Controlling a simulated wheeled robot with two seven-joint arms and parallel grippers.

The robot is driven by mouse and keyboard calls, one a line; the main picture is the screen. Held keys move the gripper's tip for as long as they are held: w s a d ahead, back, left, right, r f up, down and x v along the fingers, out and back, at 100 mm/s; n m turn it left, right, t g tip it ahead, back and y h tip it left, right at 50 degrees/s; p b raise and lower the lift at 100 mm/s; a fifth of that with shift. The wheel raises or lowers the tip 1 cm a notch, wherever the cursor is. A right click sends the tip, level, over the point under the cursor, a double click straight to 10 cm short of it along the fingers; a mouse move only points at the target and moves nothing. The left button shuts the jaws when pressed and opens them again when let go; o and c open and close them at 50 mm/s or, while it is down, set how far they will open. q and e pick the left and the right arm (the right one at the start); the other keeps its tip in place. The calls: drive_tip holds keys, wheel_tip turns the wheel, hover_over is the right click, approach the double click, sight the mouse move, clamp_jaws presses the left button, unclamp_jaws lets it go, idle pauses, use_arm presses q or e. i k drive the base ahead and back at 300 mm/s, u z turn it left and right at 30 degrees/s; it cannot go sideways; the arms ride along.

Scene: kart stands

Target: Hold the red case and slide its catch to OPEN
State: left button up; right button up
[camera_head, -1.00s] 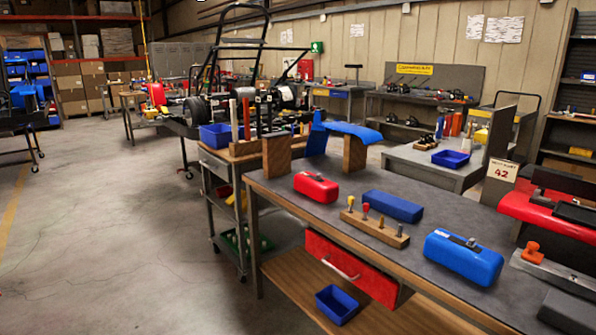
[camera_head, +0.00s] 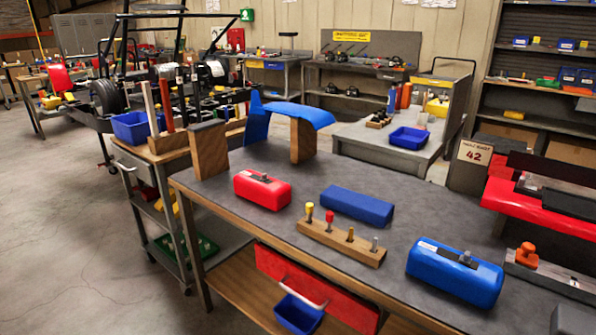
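The red case (camera_head: 262,191) lies on the grey-topped workbench (camera_head: 300,239), near its left end. It is a rounded box with a small dark catch (camera_head: 261,177) on top. The catch's markings are too small to read, so I cannot tell its position. A similar blue case (camera_head: 455,272) with a dark catch lies further right on the same bench. Neither of my grippers is in view, and nothing touches the red case.
A plain blue box (camera_head: 357,206) and a wooden block with several pegs (camera_head: 341,243) lie right of the red case. A blue curved panel (camera_head: 290,118) on wooden blocks stands behind it. Floor at left is clear.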

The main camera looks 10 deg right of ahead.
sight(273, 195)
drive_tip(key=z, duration=0.1)
drive_tip(key=k, duration=0.95)
drive_tip(key=u, duration=1.2)
drive_tip(key=i, duration=1.65)
drive_tip(key=z, duration=0.9)
drive_tip(key=i, duration=0.95)
drive_tip(key=z, duration=1.05)
